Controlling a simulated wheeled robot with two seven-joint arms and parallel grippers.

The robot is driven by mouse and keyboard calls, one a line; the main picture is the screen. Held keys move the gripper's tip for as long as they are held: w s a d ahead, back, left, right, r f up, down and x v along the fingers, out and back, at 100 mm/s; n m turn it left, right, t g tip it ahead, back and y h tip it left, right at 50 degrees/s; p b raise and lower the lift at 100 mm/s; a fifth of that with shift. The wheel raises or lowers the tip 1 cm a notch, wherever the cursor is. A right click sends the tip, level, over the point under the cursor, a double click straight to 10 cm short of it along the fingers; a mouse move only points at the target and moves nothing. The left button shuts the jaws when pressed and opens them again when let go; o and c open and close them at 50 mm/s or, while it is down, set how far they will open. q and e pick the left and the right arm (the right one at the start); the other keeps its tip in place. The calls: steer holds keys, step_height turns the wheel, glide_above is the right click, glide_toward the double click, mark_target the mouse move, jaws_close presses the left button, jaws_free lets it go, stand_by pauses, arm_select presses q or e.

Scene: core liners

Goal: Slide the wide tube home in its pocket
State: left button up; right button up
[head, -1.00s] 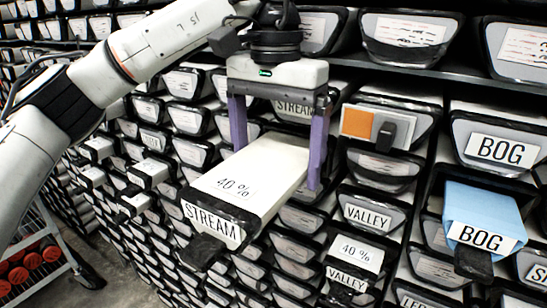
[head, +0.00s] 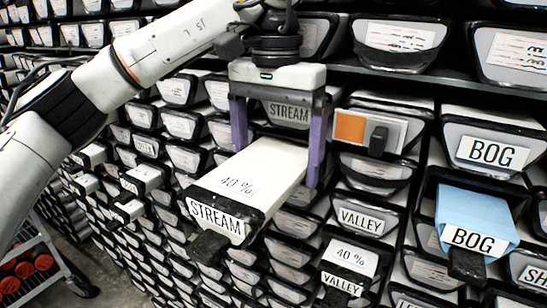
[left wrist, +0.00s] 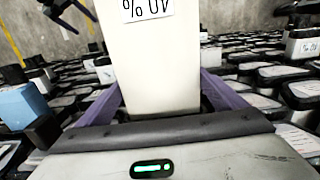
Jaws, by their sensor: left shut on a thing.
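The wide white tube (head: 250,170), marked "40 %" with a black-framed STREAM label on its front end, juts out from the wall of pockets and tilts down toward the lower left. My left gripper (head: 272,165) straddles it with purple fingers at its sides, shut on its rear part. The left wrist view shows the tube (left wrist: 150,70) between the left fingers (left wrist: 160,105). A pocket with a STREAM label (head: 290,112) shows behind the gripper bridge. A dark and purple piece, perhaps my right gripper (left wrist: 66,12), shows partly at upper left.
A blue tube marked BOG (head: 476,215) juts out at the right. A white tube marked VALLEY (head: 349,262) juts out below. An orange and white block with a dark knob (head: 350,127) stands close right of the gripper. A cart (head: 45,250) stands at lower left.

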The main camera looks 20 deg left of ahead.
mark_target(275, 153)
arm_select(q)
steer(key=shift+r, duration=0.2)
steer(key=o, duration=1.8)
steer(key=shift+c, duration=0.2)
steer(key=shift+o, duration=0.4)
steer(key=shift+f, duration=0.2)
step_height(275, 153, up, 11)
steer(key=shift+f, duration=0.15)
